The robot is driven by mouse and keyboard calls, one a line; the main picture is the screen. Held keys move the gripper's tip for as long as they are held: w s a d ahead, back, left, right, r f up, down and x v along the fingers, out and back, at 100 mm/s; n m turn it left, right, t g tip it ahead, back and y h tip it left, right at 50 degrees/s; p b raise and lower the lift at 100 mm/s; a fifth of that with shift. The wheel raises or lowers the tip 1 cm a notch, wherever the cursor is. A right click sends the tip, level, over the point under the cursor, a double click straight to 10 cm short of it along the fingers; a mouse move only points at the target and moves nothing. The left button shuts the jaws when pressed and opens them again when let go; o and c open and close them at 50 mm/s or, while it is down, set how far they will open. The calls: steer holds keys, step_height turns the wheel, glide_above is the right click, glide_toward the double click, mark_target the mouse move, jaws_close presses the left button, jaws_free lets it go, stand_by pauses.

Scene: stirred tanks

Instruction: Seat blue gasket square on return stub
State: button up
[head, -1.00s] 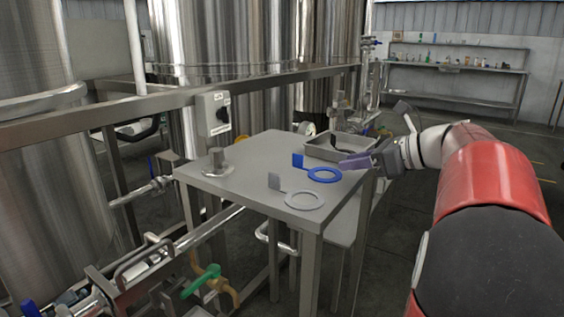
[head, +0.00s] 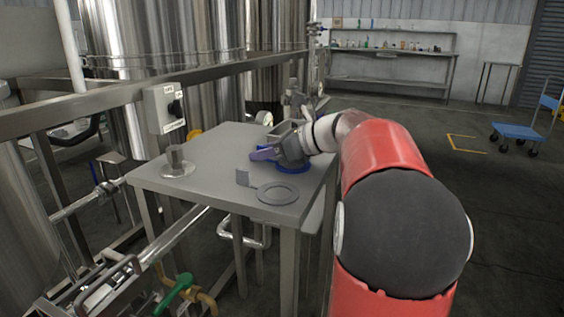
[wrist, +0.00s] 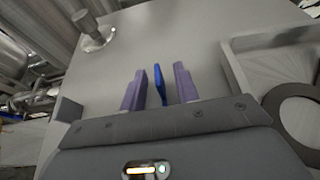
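The blue gasket (head: 294,169) lies flat on the table, largely hidden by my gripper in the head view. Its upright blue tab (wrist: 160,85) stands between my fingers in the wrist view. My gripper (head: 262,153) is low over the table; the wrist view shows its purple fingers (wrist: 160,88) open, one on each side of the tab, with a visible gap on both sides. A short grey metal stub on a round flange (head: 177,161) stands on the table's left part, beyond my fingertips; it also shows in the wrist view (wrist: 93,32).
A grey ring gasket with an upright tab (head: 278,193) lies near the table's front edge. A metal tray (wrist: 268,38) stands beside my gripper, with a dark ring (wrist: 300,112) at the wrist view's right edge. The grey table (head: 215,150) is bare between gripper and stub.

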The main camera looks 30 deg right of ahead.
jaws_close()
steer(key=shift+r, duration=0.1)
stand_by(0.3)
